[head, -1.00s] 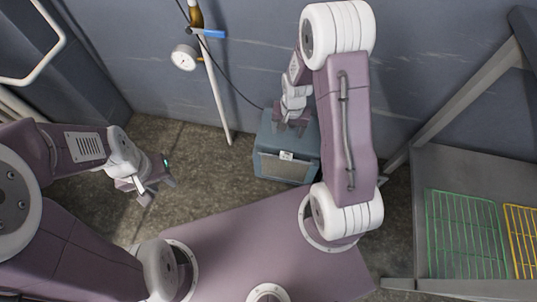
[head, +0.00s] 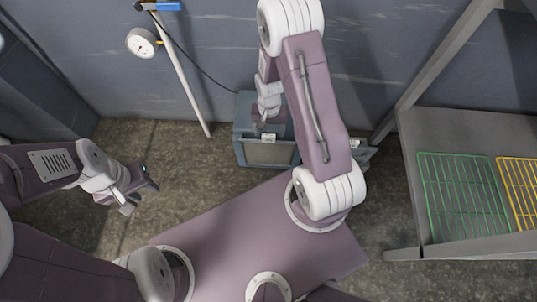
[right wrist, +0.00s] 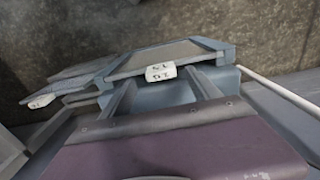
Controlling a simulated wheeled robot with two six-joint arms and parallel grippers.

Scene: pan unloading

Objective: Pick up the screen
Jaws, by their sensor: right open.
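A blue-grey box-like unit (head: 244,118) stands on the floor against the wall. A framed screen (head: 268,153) with a grey face and a small white tag is at its front. In the right wrist view the blue-edged frame (right wrist: 190,55) with a tag lies just beyond the fingers. My right gripper (right wrist: 160,93) is open there, its two fingers reaching over a blue surface near the tag; contact is unclear. In the head view this gripper (head: 264,122) is over the unit, partly hidden by its own arm. My left gripper (head: 137,193) is open and empty above the floor at left.
A second tagged piece (head: 356,151) shows beside the unit, partly behind my right arm; a tagged piece also shows at left in the wrist view (right wrist: 42,101). A metal bench (head: 480,130) with green (head: 465,195) and yellow (head: 520,185) wire racks stands right.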

